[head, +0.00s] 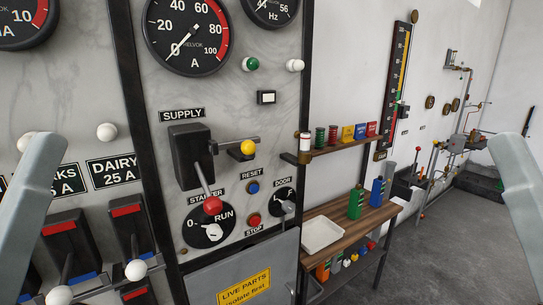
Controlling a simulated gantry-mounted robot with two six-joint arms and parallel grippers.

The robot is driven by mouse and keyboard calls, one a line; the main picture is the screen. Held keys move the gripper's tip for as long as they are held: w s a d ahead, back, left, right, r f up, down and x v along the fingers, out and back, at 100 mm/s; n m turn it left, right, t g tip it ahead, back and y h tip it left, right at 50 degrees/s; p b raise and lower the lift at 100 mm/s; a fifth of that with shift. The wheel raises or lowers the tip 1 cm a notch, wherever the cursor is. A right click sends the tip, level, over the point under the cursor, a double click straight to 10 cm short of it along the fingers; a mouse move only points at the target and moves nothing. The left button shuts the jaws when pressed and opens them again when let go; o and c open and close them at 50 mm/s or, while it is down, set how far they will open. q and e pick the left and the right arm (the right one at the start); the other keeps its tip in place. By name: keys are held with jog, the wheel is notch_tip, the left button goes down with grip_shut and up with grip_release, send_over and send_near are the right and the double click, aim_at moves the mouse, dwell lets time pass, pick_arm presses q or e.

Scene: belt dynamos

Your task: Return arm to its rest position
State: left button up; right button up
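My two pale grey arm links stand at the left edge and the right edge of the head view. No gripper fingers show on either, so both grippers are out of view. Between the arms is a marble switch panel (265,112). It carries a black SUPPLY switch (186,158) with a red-knobbed lever (212,206) pointing down. A yellow knob (248,147) is on a bar at its right. The STARTER dial (208,233) is below, marked 0 and RUN. Neither arm visibly touches the panel.
A grey door with a yellow LIVE PARTS sign (244,288) is below the panel. DAIRY switches (127,228) stand at left. A wooden bench (352,226) with a white tray (321,235) stands at right. Grey floor (440,260) is open beyond it.

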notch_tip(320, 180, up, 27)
jog(key=p, duration=2.3)
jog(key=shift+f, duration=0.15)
